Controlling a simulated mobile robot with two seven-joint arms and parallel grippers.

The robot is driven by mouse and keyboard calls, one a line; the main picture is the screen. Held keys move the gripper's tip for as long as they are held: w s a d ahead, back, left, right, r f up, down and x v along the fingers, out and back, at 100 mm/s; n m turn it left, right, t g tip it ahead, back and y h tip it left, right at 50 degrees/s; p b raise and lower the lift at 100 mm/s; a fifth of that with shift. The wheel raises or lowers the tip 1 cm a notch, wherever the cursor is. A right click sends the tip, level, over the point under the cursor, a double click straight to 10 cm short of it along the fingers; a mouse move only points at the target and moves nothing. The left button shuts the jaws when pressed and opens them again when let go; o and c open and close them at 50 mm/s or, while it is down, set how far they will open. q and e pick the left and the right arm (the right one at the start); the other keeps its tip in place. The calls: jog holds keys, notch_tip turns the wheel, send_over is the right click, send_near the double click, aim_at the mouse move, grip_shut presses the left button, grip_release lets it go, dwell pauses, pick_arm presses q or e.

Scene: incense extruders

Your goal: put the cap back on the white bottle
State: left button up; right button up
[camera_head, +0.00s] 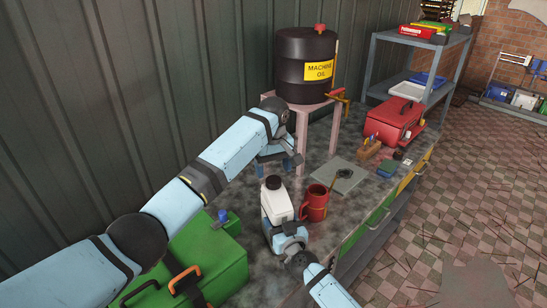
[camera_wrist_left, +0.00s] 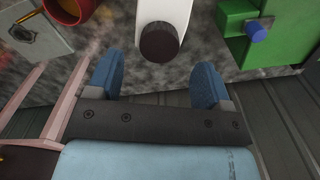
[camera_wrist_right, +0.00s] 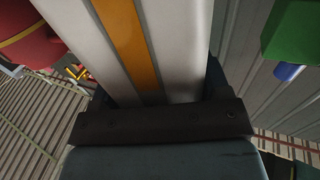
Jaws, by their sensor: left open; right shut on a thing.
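The white bottle (camera_head: 277,205) stands at the bench's front edge with its dark cap (camera_head: 272,182) on its top; I cannot tell how tightly it sits. My right gripper (camera_head: 288,240) is shut on the bottle's body. The right wrist view shows the white bottle (camera_wrist_right: 182,45) with an orange stripe between the fingers. My left gripper (camera_head: 278,163) is open and empty, just behind and above the cap. In the left wrist view, the cap (camera_wrist_left: 161,42) lies ahead of the gap between the open fingers (camera_wrist_left: 157,84), apart from them.
A red mug (camera_head: 314,204) stands close right of the bottle. A grey plate (camera_head: 340,178) lies behind it. A green toolbox (camera_head: 205,262) is at the left, with a smaller green block with a blue knob (camera_head: 222,215). A pink stand (camera_head: 333,130) holds a black oil drum (camera_head: 303,75).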

aim_at(273, 179)
pick_arm(q)
jog(key=shift+f, duration=2.15)
jog(key=c, duration=1)
jog(key=m, duration=0.3)
jog(key=shift+m, duration=0.3)
jog(key=m, duration=0.4)
jog(key=shift+m, duration=0.3)
jog(key=m, duration=0.6)
jog(key=shift+m, duration=0.4)
jog(key=o, duration=1)
